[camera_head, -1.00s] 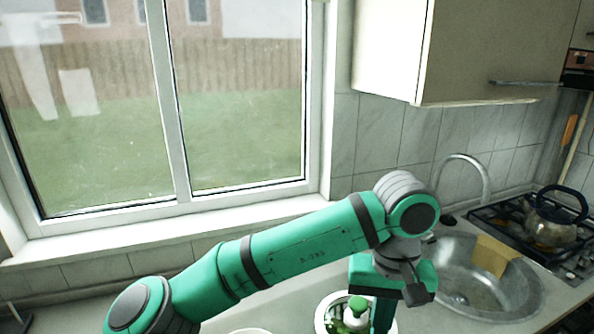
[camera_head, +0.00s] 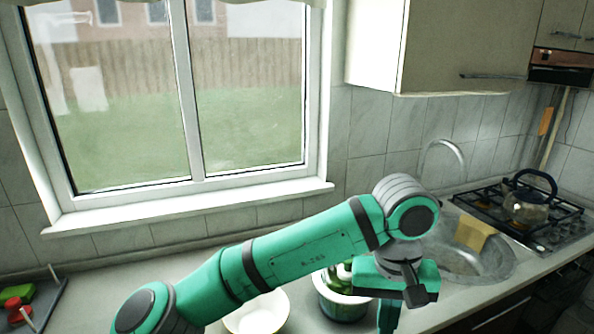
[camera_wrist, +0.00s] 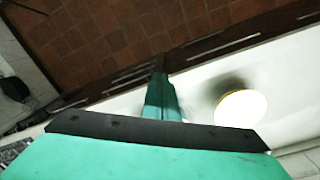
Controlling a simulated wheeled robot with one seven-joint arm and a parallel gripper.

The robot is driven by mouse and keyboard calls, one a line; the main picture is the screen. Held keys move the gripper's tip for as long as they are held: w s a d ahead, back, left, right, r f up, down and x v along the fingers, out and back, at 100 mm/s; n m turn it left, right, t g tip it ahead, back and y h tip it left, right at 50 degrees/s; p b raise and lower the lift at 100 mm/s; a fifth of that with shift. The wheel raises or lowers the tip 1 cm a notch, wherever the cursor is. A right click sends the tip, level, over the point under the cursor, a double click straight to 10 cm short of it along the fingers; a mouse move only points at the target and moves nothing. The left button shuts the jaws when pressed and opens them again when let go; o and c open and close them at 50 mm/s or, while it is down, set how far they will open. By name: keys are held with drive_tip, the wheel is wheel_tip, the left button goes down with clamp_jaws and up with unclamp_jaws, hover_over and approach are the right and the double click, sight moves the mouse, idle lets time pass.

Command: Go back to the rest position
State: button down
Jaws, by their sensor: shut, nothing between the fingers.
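My green arm reaches across the head view from lower left to right, bent at the elbow. My gripper (camera_wrist: 163,88) shows in the wrist view with its fingers together and nothing between them. It points out over the counter's edge, with the brown tiled floor beyond. In the head view the gripper is only partly seen, cut off by the bottom edge. A metal pot (camera_head: 340,306) with green items in it stands on the counter beside my forearm, partly hidden by it. A white bowl (camera_head: 258,318) is left of the pot; a round pale bowl (camera_wrist: 240,108) also shows in the wrist view, apart from the fingers.
The sink (camera_head: 490,262) with a yellow cloth (camera_head: 474,233) on it lies to the right. A kettle (camera_head: 527,206) stands on the hob beyond. A wall cupboard (camera_head: 455,45) hangs above. Red and green items (camera_head: 17,300) lie at far left. The window (camera_head: 190,100) is behind.

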drive_tip(key=w+d+f+n+t+h, duration=0.1)
drive_tip(key=w+d+f+t+h, duration=0.1)
drive_tip(key=d+h, duration=0.65)
drive_tip(key=w+d+f+t+h, duration=0.1)
drive_tip(key=w+d+t+h, duration=0.15)
drive_tip(key=d+h, duration=0.6)
drive_tip(key=s+a+f+n+t+y, duration=0.4)
drive_tip(key=a+f+t+y, duration=0.2)
drive_tip(key=a+f, duration=0.4)
drive_tip(key=s+a+f+n+t+y, duration=0.5)
drive_tip(key=a+f, duration=0.3)
drive_tip(key=f, duration=0.4)
drive_tip(key=s+a+f+m+y, duration=0.1)
drive_tip(key=s+a+m+y, duration=0.1)
drive_tip(key=s+a, duration=0.3)
drive_tip(key=s+a+f+m+y, duration=0.1)
drive_tip(key=s+a, duration=0.4)
drive_tip(key=s, duration=0.6)
drive_tip(key=s+a+f+m+y, duration=0.1)
drive_tip(key=s+a+m+y, duration=0.2)
drive_tip(key=s, duration=0.5)
drive_tip(key=shift+a+f+m+y, duration=0.15)
drive_tip(key=shift+a+m+y, duration=0.15)
drive_tip(key=shift+a+m, duration=0.6)
